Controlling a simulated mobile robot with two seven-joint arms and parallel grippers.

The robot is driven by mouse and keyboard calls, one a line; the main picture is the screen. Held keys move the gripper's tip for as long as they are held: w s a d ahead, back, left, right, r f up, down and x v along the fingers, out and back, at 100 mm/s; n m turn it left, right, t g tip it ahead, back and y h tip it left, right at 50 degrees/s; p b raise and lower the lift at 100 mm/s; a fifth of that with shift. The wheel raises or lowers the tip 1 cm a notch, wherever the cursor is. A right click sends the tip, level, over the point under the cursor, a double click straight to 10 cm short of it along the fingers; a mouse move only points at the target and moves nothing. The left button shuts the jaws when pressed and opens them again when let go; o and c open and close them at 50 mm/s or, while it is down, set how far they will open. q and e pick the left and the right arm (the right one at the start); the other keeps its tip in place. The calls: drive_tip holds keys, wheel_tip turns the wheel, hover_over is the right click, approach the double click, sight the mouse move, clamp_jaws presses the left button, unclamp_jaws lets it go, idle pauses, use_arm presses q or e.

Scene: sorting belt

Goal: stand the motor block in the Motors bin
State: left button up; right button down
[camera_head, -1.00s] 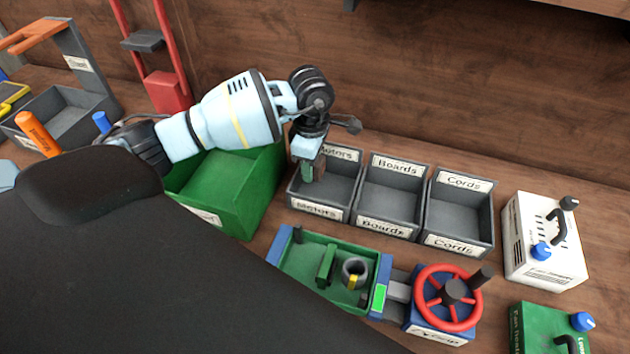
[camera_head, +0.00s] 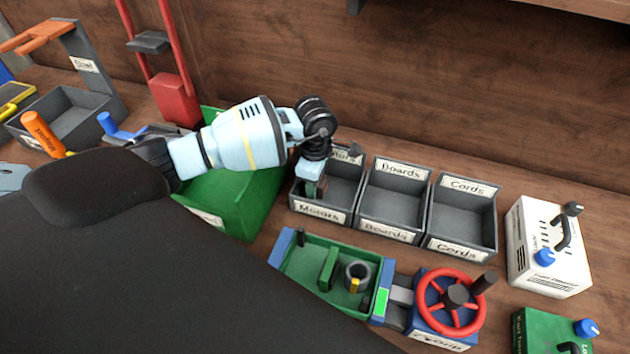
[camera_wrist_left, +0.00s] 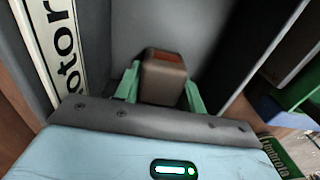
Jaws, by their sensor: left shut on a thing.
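The Motors bin (camera_head: 321,214) is the left one of three joined grey bins, with a white label on its front. My left gripper (camera_head: 311,188) reaches down into it from above. In the left wrist view its green fingers (camera_wrist_left: 165,90) are shut on the motor block (camera_wrist_left: 164,75), a small brown-grey block with a reddish patch. The block is inside the bin's grey walls. The gripper hides much of it in the head view, and I cannot tell whether its base touches the bin floor. My right gripper is not in view.
The Boards bin (camera_head: 391,207) and Cords bin (camera_head: 461,219) are empty on the right. A green crate (camera_head: 235,205) stands close on the left. A green tray (camera_head: 300,265) with parts and a red handwheel (camera_head: 432,282) lie in front. A white box (camera_head: 545,250) stands far right.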

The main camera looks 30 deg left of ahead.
use_arm(q)
drive_tip(key=shift+f, duration=0.15)
drive_tip(key=o, duration=1.2)
wheel_tip(320, 180, up, 12)
drive_tip(key=shift+r, duration=0.2)
